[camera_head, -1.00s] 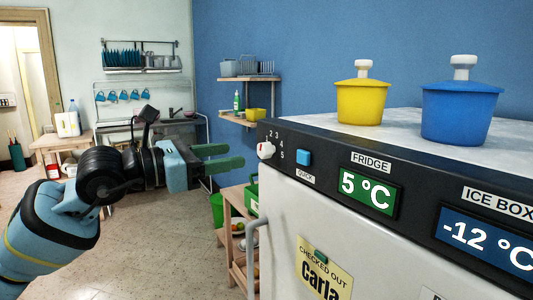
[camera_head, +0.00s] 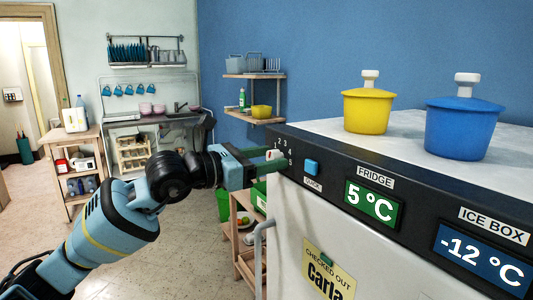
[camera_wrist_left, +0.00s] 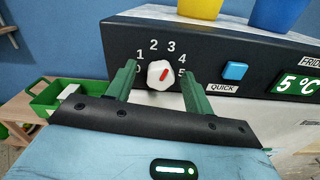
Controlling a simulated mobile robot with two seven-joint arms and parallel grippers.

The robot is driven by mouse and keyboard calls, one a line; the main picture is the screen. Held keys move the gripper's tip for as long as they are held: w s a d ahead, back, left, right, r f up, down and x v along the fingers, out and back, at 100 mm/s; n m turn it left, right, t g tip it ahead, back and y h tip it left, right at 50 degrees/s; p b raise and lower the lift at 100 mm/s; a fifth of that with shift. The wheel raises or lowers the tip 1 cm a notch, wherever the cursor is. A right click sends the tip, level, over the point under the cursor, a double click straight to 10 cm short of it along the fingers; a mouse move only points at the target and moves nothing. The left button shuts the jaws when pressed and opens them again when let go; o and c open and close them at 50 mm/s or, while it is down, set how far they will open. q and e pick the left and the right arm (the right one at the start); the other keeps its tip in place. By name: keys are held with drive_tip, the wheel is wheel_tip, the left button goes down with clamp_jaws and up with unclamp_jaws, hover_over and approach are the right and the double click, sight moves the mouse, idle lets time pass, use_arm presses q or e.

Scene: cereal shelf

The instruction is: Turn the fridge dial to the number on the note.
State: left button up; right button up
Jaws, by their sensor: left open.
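The fridge dial (camera_wrist_left: 155,80) is a white knob with a red mark, on the dark panel's left end. In the wrist view, numbers from 0 to 5 arc around it, and the red mark tilts up and right. My left gripper (camera_head: 281,159) is open, its green fingers on either side of the dial; I cannot tell if they touch it. In the head view they partly hide the dial (camera_head: 272,154). A yellow note (camera_head: 328,277) on the fridge front reads "CHECKED OUT Carla"; its lower part is cut off, and no number shows on it.
A blue button (camera_head: 311,167) labelled QUICK is right of the dial. The fridge display (camera_head: 371,202) reads 5 °C, the ice box display (camera_head: 484,258) -12 °C. A yellow pot (camera_head: 367,112) and a blue pot (camera_head: 461,132) stand on top. A grey handle (camera_head: 259,260) is below.

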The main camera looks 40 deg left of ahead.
use_arm(q)
drive_tip(key=shift+w+d, duration=0.15)
drive_tip(key=shift+w, duration=0.05)
drive_tip(key=c, duration=1)
